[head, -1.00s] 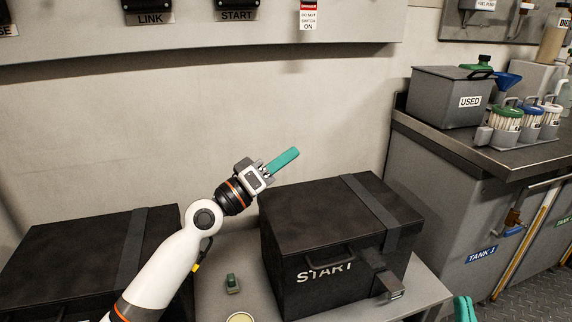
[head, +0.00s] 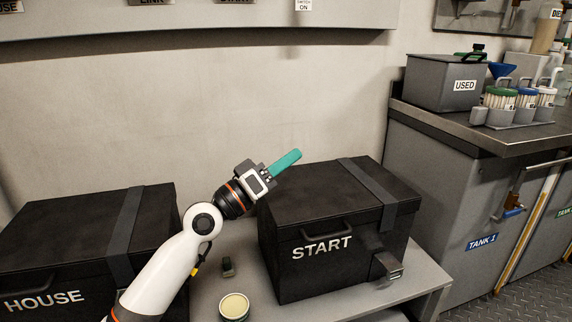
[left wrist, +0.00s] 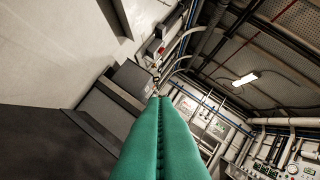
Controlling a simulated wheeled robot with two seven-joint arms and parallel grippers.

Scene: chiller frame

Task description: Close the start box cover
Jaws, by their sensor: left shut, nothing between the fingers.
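The start box (head: 287,269) is a black box marked START, standing on a grey bench. Its black cover (head: 310,197) lies flat on top and looks closed, with a handle at the front and a dark strap across its right part. My left gripper (head: 285,163), with teal fingers, is just above the cover's back left corner. Its fingers are together and empty; they also show in the left wrist view (left wrist: 160,140). I cannot tell whether they touch the cover. My right gripper is not in view.
A black HOUSE box (head: 60,280) stands at the left. A round tin (head: 234,306) and a small dark object (head: 227,266) lie on the bench (head: 425,275) between the boxes. The wall is behind. A counter (head: 480,138) with a USED bin (head: 445,84) stands at the right.

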